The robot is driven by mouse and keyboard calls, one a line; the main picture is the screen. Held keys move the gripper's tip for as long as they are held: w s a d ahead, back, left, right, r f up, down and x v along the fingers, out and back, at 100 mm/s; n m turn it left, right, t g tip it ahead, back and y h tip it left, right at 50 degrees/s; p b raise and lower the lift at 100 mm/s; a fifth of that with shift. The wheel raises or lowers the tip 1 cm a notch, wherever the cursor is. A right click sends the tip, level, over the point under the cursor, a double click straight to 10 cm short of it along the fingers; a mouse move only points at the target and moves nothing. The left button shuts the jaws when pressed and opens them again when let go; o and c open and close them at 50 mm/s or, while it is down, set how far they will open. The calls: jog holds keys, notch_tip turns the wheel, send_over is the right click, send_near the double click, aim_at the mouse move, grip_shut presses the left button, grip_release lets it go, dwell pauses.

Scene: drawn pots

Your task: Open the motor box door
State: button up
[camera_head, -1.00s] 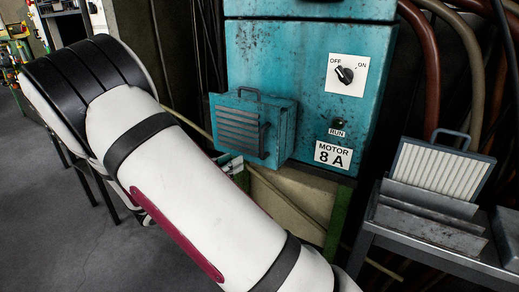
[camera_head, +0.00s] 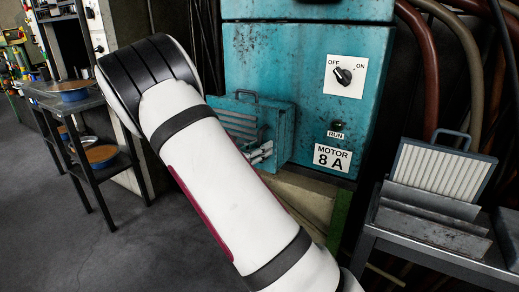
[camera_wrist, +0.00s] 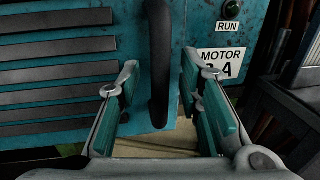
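The motor box (camera_head: 240,112) is a small teal box with dark slats on its door, low on the teal cabinet. In the wrist view, the slatted door (camera_wrist: 60,60) fills the left side and looks shut. Its black vertical handle (camera_wrist: 158,50) hangs in the middle. My gripper (camera_wrist: 159,72) is open, with one teal-padded finger on each side of the handle's lower part. I cannot tell whether either finger touches it. In the head view, my gripper (camera_head: 262,153) shows partly at the door's lower right, and my arm hides the box's lower left.
The teal cabinet (camera_head: 300,60) carries an OFF/ON knob (camera_head: 343,76), a RUN lamp and a "MOTOR 8A" label (camera_head: 333,158). A metal stand with a slatted filter panel (camera_head: 440,172) is at the right. Dark shelves (camera_head: 75,105) stand at the left, with open floor before them.

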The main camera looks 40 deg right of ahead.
jog(key=shift+d, duration=0.1)
jog(key=c, duration=0.8)
